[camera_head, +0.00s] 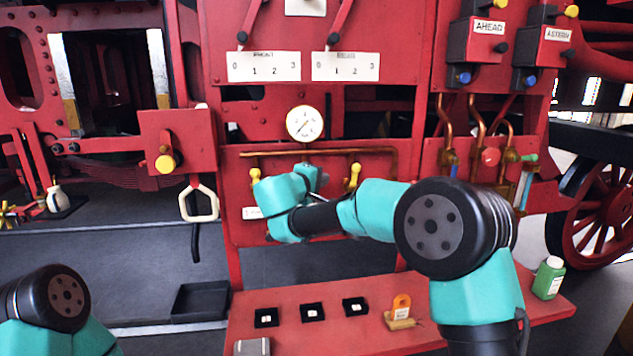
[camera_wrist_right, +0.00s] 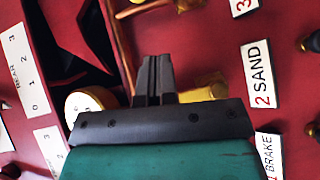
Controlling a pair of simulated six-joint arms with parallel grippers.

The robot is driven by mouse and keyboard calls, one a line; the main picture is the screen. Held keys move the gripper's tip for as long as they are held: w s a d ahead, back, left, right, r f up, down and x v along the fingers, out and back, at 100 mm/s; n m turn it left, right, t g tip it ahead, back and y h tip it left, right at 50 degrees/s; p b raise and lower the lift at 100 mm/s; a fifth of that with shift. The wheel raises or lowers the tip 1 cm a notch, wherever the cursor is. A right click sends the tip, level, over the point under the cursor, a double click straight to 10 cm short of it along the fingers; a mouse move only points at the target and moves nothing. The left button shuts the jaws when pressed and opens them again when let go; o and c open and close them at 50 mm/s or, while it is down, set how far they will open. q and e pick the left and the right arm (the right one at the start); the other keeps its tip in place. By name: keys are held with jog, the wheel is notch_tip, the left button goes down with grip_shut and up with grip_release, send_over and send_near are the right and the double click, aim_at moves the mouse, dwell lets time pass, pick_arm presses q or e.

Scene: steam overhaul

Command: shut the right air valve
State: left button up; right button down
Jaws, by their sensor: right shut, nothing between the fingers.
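The right air valve (camera_head: 354,175) has a yellow handle and sits at the right of the copper pipe, under the round gauge (camera_head: 305,123). In the right wrist view a yellow part of it (camera_wrist_right: 190,4) shows at the top edge. My right gripper (camera_wrist_right: 155,75) is shut and empty, between the two valves and apart from the right one. In the head view the gripper (camera_head: 317,182) is mostly hidden by my wrist. My left gripper is out of view.
Number plates (camera_head: 263,66) and red levers are above the gauge. Label plates, one reading SAND (camera_wrist_right: 257,73), are below the valves. A red bench (camera_head: 285,335) in front carries small black boxes, an orange-tagged item (camera_head: 401,308) and a green bottle (camera_head: 549,278). A handle loop (camera_head: 199,204) hangs at left.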

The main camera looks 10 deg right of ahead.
aim_at(354, 178)
jog(key=w+d, duration=0.1)
jog(key=d, duration=0.1)
jog(key=w+d, duration=0.1)
jog(key=d, duration=0.1)
jog(key=w+d+f, duration=0.1)
jog(key=d, duration=0.1)
jog(key=shift+w+d, duration=0.4)
jog(key=shift+d, duration=0.55)
jog(key=shift+d, duration=0.2)
jog(key=shift+m, duration=0.3)
